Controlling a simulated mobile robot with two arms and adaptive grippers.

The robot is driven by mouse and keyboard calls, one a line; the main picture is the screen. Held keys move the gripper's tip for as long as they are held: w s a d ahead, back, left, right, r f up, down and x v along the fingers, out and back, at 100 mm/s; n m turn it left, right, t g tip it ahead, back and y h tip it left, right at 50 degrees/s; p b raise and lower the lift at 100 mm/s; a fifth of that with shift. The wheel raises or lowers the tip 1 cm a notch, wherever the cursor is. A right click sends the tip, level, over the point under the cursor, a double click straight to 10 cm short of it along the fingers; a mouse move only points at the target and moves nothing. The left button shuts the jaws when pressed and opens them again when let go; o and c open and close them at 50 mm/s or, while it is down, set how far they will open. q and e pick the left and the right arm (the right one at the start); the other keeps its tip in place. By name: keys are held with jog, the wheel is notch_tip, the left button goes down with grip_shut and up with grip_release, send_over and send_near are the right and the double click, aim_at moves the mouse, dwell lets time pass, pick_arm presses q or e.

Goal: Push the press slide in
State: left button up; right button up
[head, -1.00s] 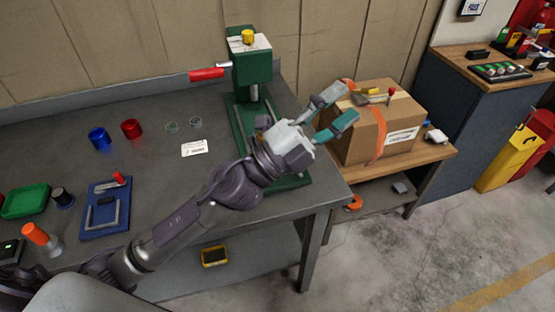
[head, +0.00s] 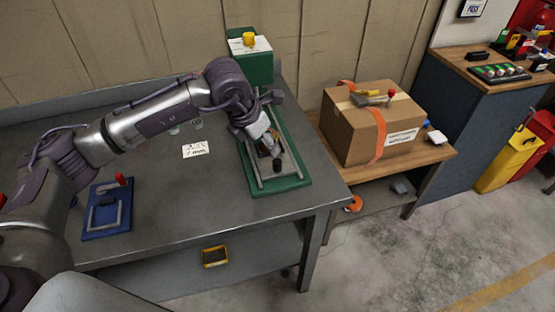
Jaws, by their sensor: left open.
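The green press (head: 254,68) stands at the back right of the workbench, with a yellow knob and white label on top. Its green base (head: 285,187) reaches toward the front, with grey rails and a black knob (head: 277,166) at the front, which seems to belong to the slide. My left gripper (head: 272,147) is open and points down over the rails, just behind the black knob. I cannot tell whether it touches the slide. My forearm and wrist hide the press's middle and most of the slide. My right gripper is not in view.
A blue fixture (head: 107,208) with a red-knobbed handle lies at the left of the bench. A white card (head: 196,151) lies left of the press base. A cardboard box (head: 371,128) stands on a lower wooden table to the right. The bench front between fixture and press is clear.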

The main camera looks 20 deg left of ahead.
aim_at(277, 161)
pick_arm(q)
jog(key=p+x, duration=0.2)
jog(key=x, duration=0.8)
jog(key=shift+w+d+f, duration=0.15)
jog(key=shift+d+f, duration=0.05)
jog(key=shift+f, duration=0.1)
grip_shut()
